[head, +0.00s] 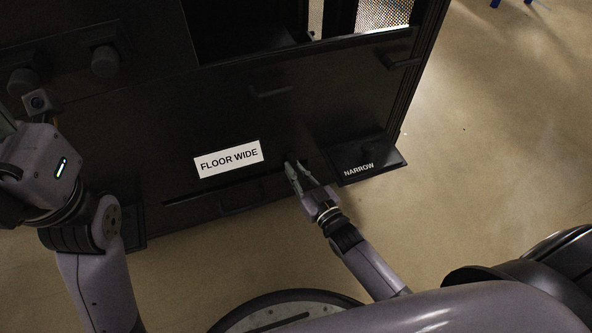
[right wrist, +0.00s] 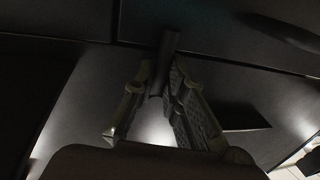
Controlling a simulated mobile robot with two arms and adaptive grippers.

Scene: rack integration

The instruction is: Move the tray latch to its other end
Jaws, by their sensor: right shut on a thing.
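The tray latch (right wrist: 168,62) is a dark upright bar or peg in the right wrist view, on the dark front of the rack (head: 225,115). My right gripper (head: 293,168) is shut on the latch, with a finger on each side of it in the right wrist view (right wrist: 163,95).
A dark "NARROW" ledge (head: 375,160) juts out just right of my right gripper. A long dark slit (head: 215,190) runs below the white label. Handles (head: 270,91) and round knobs (head: 106,62) stick out higher up. Bare floor (head: 490,160) lies to the right.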

